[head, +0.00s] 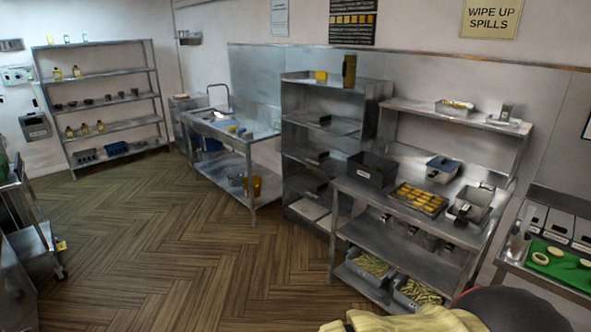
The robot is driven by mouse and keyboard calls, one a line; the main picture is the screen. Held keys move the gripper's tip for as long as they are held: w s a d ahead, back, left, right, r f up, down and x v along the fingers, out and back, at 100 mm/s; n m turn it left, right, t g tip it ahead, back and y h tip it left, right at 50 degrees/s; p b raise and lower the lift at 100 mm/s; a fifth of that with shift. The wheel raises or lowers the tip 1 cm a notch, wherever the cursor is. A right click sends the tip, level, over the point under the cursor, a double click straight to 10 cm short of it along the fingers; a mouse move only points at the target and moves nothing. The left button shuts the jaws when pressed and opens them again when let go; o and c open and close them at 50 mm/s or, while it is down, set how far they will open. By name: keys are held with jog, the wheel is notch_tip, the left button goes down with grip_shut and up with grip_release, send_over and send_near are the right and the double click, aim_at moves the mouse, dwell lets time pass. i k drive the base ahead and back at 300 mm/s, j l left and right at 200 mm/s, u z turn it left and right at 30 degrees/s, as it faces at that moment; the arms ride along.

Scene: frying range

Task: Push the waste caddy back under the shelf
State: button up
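A dark grey open-topped box (371,171) looks most like the waste caddy, though no label is readable on it. It stands upright at the left end of the steel bench top (392,208). A raised steel shelf (468,120) runs above the back of this bench, to the right of the box. The box is at the bench's left end, close to the tall rack; I cannot tell how much of it lies under the shelf. My gripper is not in view, so its state and distance from the box do not show.
A tray of golden pieces (418,199) and steel containers (470,205) share the bench top. A tall steel rack (301,130) stands left of it. A yellow cloth-like thing (410,319) and a dark rounded shape fill the bottom right. The wooden floor (170,250) is clear at left.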

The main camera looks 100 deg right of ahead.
aim_at(374, 171)
jog(key=z, duration=3.95)
jog(key=i+j+z, duration=0.3)
jog(key=i+j, duration=0.4)
jog(key=i, duration=0.4)
jog(key=i+j+z, duration=0.3)
jog(key=i+j, duration=0.6)
jog(key=i, duration=0.15)
jog(key=i+j+z, duration=0.3)
jog(key=i+j, duration=0.6)
jog(key=j, duration=0.25)
